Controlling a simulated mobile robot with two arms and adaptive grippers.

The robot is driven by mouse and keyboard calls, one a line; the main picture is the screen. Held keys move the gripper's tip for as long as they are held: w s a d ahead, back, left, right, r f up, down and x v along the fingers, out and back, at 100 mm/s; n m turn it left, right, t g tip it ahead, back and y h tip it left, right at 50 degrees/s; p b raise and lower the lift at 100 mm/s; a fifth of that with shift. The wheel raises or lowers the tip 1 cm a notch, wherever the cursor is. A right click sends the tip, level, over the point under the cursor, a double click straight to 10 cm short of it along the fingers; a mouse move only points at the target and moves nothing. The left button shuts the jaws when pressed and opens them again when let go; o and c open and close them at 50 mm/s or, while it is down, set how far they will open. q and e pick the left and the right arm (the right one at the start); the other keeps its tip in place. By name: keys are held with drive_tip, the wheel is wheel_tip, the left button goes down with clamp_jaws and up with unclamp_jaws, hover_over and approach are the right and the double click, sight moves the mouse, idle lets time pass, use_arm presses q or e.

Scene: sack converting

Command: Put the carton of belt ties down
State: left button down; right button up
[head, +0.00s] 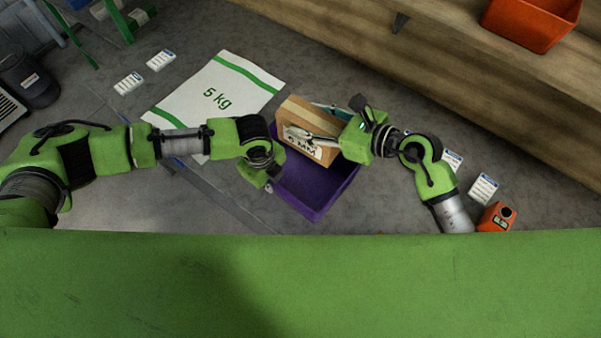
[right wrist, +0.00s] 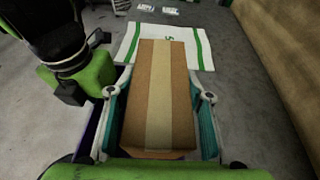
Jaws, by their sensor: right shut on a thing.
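The carton of belt ties (head: 297,112) is a brown cardboard box with a paler tape strip and a white label reading what looks like "6 MM". My right gripper (head: 318,132) is shut on it, with a teal-padded finger on each side in the right wrist view (right wrist: 160,115). The carton (right wrist: 158,80) overlaps the far end of a purple tote (head: 315,188) in the head view; I cannot tell whether it touches the tote. My left gripper (head: 264,180) hangs by the tote's left side, apart from the carton; its fingers are too unclear to read.
A flat white sack marked "5 kg" (head: 205,100) lies on the grey floor beyond the tote. White cards (head: 160,60) lie about. A wooden bench (head: 440,60) with an orange bin (head: 533,22) runs along the right. An orange device (head: 494,219) stands at lower right.

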sight(335, 154)
wheel_tip(335, 154, down, 10)
drive_tip(key=shift+r, duration=0.1)
idle(0.4)
drive_tip(key=shift+f, duration=0.2)
drive_tip(key=shift+f, duration=0.45)
drive_tip(key=o, duration=1.2)
drive_tip(key=shift+s+f, duration=0.15)
drive_tip(key=v, duration=0.6)
drive_tip(key=r+v, duration=0.1)
drive_tip(key=v, duration=0.5)
drive_tip(key=shift+r, duration=0.2)
